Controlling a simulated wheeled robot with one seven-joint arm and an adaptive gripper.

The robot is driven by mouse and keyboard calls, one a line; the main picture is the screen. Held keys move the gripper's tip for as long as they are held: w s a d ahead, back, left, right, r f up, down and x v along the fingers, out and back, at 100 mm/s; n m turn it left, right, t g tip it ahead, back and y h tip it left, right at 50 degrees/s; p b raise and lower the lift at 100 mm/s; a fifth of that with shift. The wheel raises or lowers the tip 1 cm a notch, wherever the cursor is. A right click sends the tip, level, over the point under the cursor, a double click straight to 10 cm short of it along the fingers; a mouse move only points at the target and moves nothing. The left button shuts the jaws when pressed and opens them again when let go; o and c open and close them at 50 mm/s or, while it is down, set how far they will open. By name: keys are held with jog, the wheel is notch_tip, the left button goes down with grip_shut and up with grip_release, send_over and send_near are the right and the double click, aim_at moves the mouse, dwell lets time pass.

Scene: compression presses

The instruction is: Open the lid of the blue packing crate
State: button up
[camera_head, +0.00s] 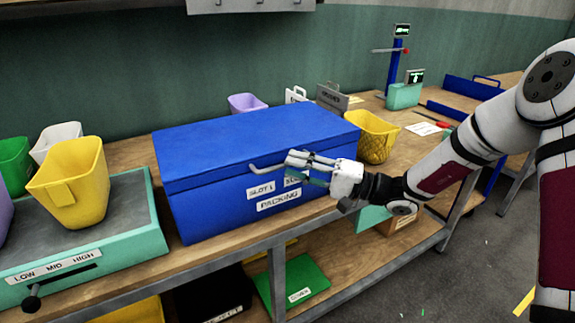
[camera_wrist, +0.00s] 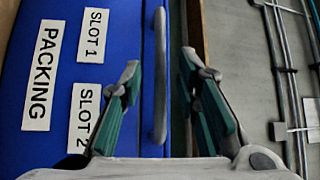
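The blue packing crate (camera_head: 205,205) stands on the wooden bench, with its lid (camera_head: 250,130) closed. A grey bar handle (camera_head: 268,167) runs along the front near the lid seam. White labels reading PACKING, SLOT 1 and SLOT 2 are on the front, and the wrist view also shows the crate (camera_wrist: 120,25). My gripper (camera_head: 303,164) is at the crate's front, over the right part of the handle. In the wrist view its two fingers are apart, one on each side of the handle (camera_wrist: 159,75). I see no clear contact with the bar.
Left of the crate is a teal-edged press (camera_head: 100,245) marked LOW MID HIGH, with a yellow bin (camera_head: 75,185) on it. A yellow basket (camera_head: 372,138) stands right of the crate, and a purple bin (camera_head: 246,103) behind. A green wall backs the bench. Floor is open at front right.

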jog(key=shift+x, duration=1.35)
jog(key=shift+c, duration=0.6)
grip_shut()
